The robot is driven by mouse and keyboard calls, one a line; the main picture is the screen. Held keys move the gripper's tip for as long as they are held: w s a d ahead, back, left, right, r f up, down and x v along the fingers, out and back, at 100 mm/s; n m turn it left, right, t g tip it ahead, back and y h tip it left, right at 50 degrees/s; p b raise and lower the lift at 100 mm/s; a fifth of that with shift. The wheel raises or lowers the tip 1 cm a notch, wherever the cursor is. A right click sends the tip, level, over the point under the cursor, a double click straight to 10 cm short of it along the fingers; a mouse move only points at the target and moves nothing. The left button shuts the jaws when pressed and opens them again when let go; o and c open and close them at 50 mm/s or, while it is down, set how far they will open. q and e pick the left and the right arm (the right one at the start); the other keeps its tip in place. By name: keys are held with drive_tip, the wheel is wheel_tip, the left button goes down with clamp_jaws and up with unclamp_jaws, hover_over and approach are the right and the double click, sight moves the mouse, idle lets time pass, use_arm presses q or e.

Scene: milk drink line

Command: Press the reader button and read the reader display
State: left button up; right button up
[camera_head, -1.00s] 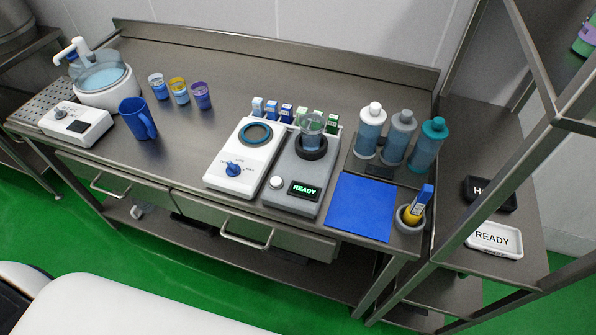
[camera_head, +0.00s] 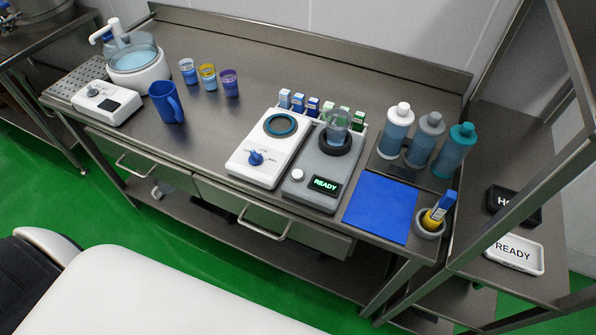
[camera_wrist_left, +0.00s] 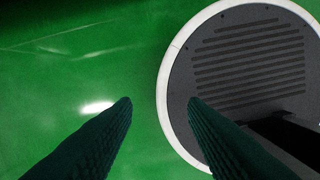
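The grey reader (camera_head: 309,190) stands on the steel table in the head view. Its small display (camera_head: 325,186) shows "READY" in green letters. A round white button (camera_head: 297,174) sits left of the display. A clear cup (camera_head: 338,122) with bluish content stands in the reader's dark ring. In the left wrist view my left gripper (camera_wrist_left: 160,104) has its two dark fingers apart with nothing between them, above the green floor and my round base. The left gripper is far from the reader and does not show in the head view. My right gripper is not in view.
A white device with a blue knob (camera_head: 256,158) stands left of the reader. A blue mat (camera_head: 381,206), several bottles (camera_head: 422,138) and a small pot (camera_head: 428,229) are to its right. A blue jug (camera_head: 166,102) and three cups stand further left.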

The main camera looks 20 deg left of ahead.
use_arm(q)
clamp_jaws()
drive_tip(key=shift+a, duration=0.1)
idle(1.2)
